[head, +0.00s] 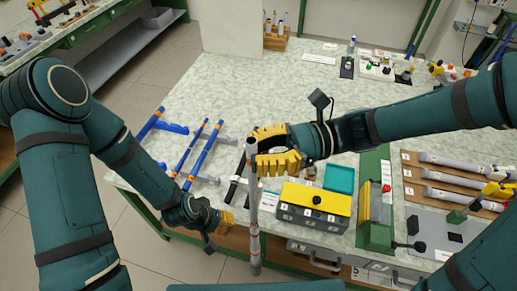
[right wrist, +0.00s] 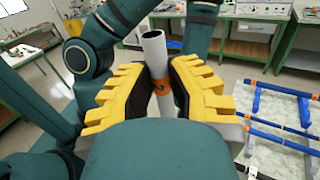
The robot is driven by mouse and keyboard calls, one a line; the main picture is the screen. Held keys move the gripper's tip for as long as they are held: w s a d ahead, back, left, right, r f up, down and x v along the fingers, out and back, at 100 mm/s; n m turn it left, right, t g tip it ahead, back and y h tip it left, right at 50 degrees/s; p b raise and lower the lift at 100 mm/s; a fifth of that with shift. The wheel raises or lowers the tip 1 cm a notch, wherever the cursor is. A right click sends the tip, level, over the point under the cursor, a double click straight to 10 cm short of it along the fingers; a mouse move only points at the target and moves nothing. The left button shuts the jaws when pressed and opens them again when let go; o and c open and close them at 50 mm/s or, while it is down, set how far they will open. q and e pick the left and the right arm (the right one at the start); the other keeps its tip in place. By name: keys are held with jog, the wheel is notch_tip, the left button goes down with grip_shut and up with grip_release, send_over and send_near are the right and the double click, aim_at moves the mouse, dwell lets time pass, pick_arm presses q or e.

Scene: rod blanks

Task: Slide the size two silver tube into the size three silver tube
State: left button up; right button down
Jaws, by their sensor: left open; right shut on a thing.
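My right gripper (head: 263,152) is shut on a long silver tube (head: 254,205) that stands nearly upright at the table's front edge. In the right wrist view, the tube's open upper end (right wrist: 153,43) sticks out above the yellow fingers, with an orange band between them. The tube looks narrower below the band, but I cannot tell whether it is one tube or two. My left gripper (head: 226,219) is open, low and just left of the tube, seemingly apart from it. More silver tubes (head: 458,163) lie on a brown board at the right. I cannot read which sizes they are.
Blue rod stands (head: 203,150) are at the table's left. A yellow-topped grey box (head: 316,199), a teal tray (head: 339,178) and a green fixture (head: 376,205) stand right of the held tube. The table's back middle (head: 230,85) is clear. Drawers are below the front edge.

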pick_arm(q)
jog(key=shift+d+f+b, duration=0.1)
jog(key=shift+f+b, duration=1.65)
jog(key=shift+f, duration=0.3)
pick_arm(e)
send_over(253, 196)
jog(key=w+d, duration=0.1)
jog(key=shift+w+d+f, duration=0.1)
jog(key=shift+f, duration=2.8)
pick_arm(q)
notch_tip(253, 196, down, 7)
jog(key=s+b, duration=0.2)
jog(key=b, duration=0.4)
jog(key=shift+d+r+g+b, duration=0.2)
jog(key=shift+g+b, duration=0.1)
jog(key=shift+b, duration=0.05)
pick_arm(e)
notch_tip(253, 196, down, 11)
jog(key=shift+r, duration=0.2)
jog(key=c, duration=0.9)
grip_release()
jog(key=shift+c, duration=0.2)
